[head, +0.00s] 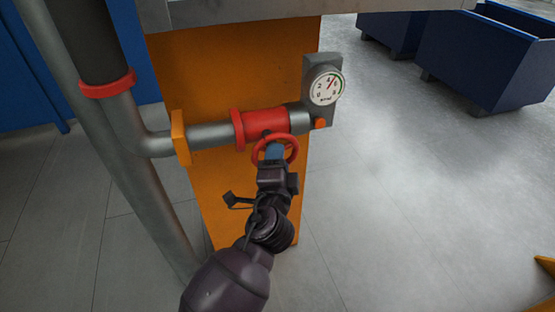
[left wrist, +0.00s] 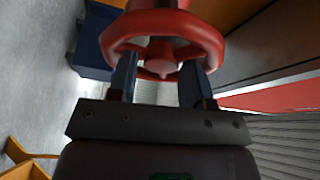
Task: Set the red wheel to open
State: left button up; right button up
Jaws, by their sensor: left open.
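The red wheel (head: 294,150) sits on the front of a red valve body (head: 266,124) in a grey pipe. My left gripper (head: 275,150) is at the wheel, coming from below and in front in the head view. It hides the lower middle of the wheel. In the left wrist view, the wheel's rim (left wrist: 208,38) and hub stand just beyond the two blue fingers. The left gripper (left wrist: 158,72) is open there, with its fingertips spread at the near part of the rim, one to each side of the hub. I cannot tell whether they touch it. My right gripper is not in view.
A gauge (head: 326,88) on a grey plate is right of the valve. An orange panel (head: 225,75) stands behind the pipe. A thick vertical pipe (head: 125,125) is at left. Blue bins (head: 487,62) stand at the upper right. The floor at right is mostly clear.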

pick_arm(q)
jog(key=s, duration=1)
jog(key=shift+s+a+f, duration=0.4)
jog(key=s+a+f+n+g+h+p, duration=0.1)
jog(key=s+a+f+n+g, duration=0.35)
jog(key=a+f+n, duration=0.8)
jog(key=s+a+f+n+g+y+p, duration=0.1)
jog(key=s+a+f, duration=0.2)
jog(key=s+a, duration=0.3)
jog(key=s+a+f+n+g+y, duration=0.1)
jog(key=s+a+f+n+g, duration=0.1)
jog(key=s+a, duration=0.5)
jog(key=shift+s+a+f+p, duration=0.3)
jog(key=shift+s+f+p, duration=0.1)
jog(key=shift+f, duration=0.5)
